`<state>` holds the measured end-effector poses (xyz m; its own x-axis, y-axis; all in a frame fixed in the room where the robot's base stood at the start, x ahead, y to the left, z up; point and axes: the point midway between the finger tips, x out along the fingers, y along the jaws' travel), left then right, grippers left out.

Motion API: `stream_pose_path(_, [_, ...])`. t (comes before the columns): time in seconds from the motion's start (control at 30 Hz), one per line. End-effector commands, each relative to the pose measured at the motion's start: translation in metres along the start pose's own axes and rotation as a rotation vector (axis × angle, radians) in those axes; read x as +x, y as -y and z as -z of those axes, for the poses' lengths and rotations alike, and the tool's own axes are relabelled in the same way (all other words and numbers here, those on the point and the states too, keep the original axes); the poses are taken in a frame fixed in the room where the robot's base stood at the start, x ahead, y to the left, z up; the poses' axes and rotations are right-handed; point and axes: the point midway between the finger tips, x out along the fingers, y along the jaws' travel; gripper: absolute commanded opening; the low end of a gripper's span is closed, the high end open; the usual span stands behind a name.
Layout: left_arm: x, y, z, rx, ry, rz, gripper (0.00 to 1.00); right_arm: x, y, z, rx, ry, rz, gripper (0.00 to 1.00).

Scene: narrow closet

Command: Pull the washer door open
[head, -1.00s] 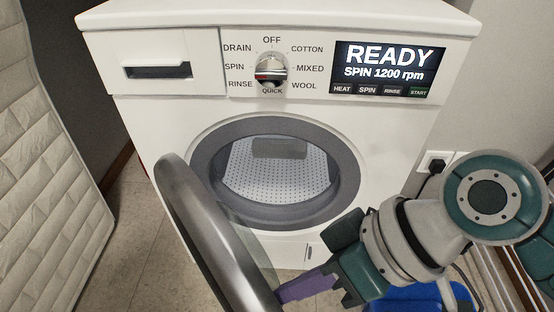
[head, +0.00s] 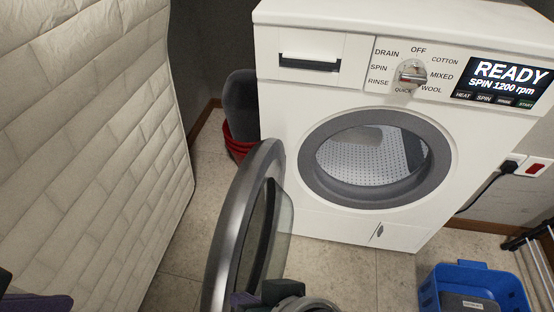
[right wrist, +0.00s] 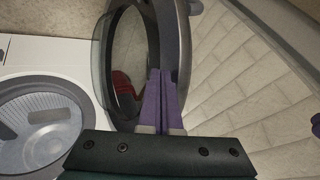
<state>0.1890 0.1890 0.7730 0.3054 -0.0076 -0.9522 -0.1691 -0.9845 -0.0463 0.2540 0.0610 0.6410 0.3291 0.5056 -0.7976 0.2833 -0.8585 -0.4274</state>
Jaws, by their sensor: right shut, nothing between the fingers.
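The white washer (head: 345,120) stands at the back right. Its round door (head: 232,225) is swung wide open to the left, edge-on to me, with the grey-ringed drum opening (head: 312,165) uncovered. The door's rim and glass also show in the right wrist view (right wrist: 174,40). My right gripper (head: 240,299) is low by the door's lower inner side, partly cut off by the frame. In the right wrist view its purple fingers (right wrist: 160,85) are together and empty, at the door's rim; contact is unclear. Only a purple bit of my left gripper (head: 38,302) shows at the bottom left.
A quilted mattress (head: 90,130) leans along the left side. A red bin (head: 236,143) with a dark item stands behind the door, left of the washer. A blue crate (head: 430,290) sits on the floor at right. Tiled floor (head: 335,275) is clear before the washer.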

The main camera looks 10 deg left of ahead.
Motion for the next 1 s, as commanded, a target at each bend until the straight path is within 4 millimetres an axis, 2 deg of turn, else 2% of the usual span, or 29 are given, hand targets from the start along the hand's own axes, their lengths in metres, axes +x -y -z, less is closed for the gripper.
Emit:
stream_pose_path(0.13, [0.000,-0.002,0.001,-0.005,-0.001,-0.007,0.50,0.008,0.013,0.002,-0.005,0.003,0.005,0.00])
stream_pose_path(0.33, [0.000,-0.004,0.001,-0.011,-0.002,-0.013,0.50,0.013,0.021,0.003,-0.009,0.005,0.005,0.00])
stream_pose_path(0.77, [0.000,-0.004,0.001,-0.011,-0.002,-0.013,0.50,0.013,0.021,0.004,-0.009,0.005,0.005,0.00])
stream_pose_path(1.0, [-0.008,-0.002,0.003,-0.004,-0.001,-0.005,0.50,0.008,0.017,0.002,-0.007,0.006,0.002,0.00])
